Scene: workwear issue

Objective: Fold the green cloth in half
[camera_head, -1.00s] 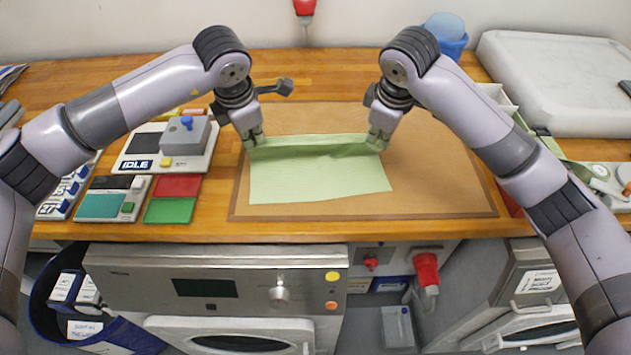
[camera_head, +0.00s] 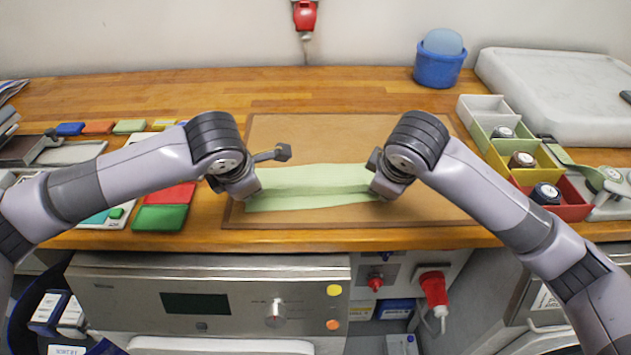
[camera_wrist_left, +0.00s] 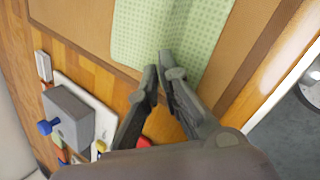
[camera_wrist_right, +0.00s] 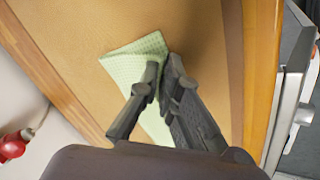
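The green cloth (camera_head: 310,177) lies on the brown mat (camera_head: 300,138) as a narrow strip, its back part bent over toward the front, with a crease or edge running along it. My left gripper (camera_head: 246,194) is at the cloth's left end, and my right gripper (camera_head: 380,190) is at its right end, both low over the mat. In the left wrist view, the fingertips (camera_wrist_left: 158,64) are close together at the cloth's edge. In the right wrist view, the fingertips (camera_wrist_right: 162,66) are close together on the cloth. Both look shut on it; the exact pinch is partly hidden.
Red and green pads (camera_head: 160,218) lie left of the mat, partly behind my left arm. Coloured bins (camera_head: 540,165) stand at the right, and a blue tub (camera_head: 440,68) at the back. The worktop's front edge is close to the cloth.

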